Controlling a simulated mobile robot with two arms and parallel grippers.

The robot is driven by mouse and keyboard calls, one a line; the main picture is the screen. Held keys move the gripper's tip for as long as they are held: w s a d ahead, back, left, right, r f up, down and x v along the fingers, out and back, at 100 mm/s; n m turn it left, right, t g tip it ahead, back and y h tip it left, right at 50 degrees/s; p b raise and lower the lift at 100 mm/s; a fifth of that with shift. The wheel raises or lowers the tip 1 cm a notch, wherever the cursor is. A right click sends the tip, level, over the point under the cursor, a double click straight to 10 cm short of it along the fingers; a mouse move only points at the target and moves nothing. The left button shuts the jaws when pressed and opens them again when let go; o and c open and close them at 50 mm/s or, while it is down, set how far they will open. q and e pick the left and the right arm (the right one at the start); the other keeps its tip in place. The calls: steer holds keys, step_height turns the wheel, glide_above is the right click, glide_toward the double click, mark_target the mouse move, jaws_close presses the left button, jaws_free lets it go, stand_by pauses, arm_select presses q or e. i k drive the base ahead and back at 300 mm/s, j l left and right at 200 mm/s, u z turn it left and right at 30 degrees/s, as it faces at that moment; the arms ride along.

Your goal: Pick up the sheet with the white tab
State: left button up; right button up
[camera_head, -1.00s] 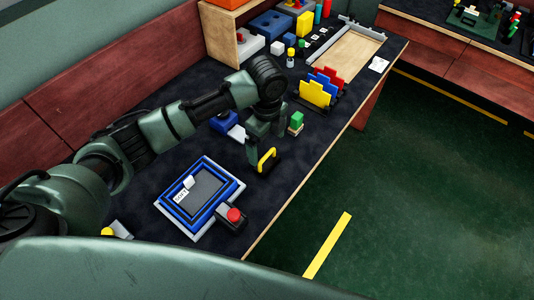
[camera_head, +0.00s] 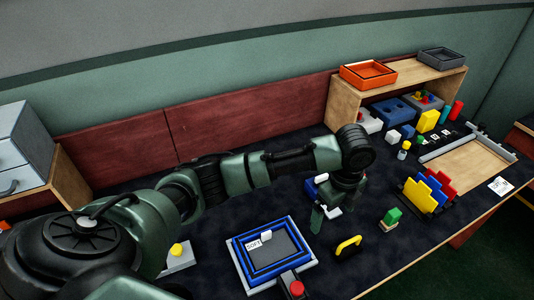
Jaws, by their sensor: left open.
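A dark grey sheet (camera_head: 282,247) lies flat inside a tray with a blue and white rim (camera_head: 238,267). A small white tab-like piece (camera_head: 266,235) stands at its upper edge, beside a white label reading SOFT (camera_head: 254,245). I cannot tell whether the white piece is fixed to the sheet. My left gripper (camera_head: 326,213) is open and empty, pointing down to the upper right of the tray, apart from it. My right gripper is not in view.
A yellow handle (camera_head: 348,245) and a red-buttoned box (camera_head: 294,288) are near the tray. A wooden shelf (camera_head: 345,98) is behind.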

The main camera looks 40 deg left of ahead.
mark_target(266, 251)
steer(key=u, duration=1.1)
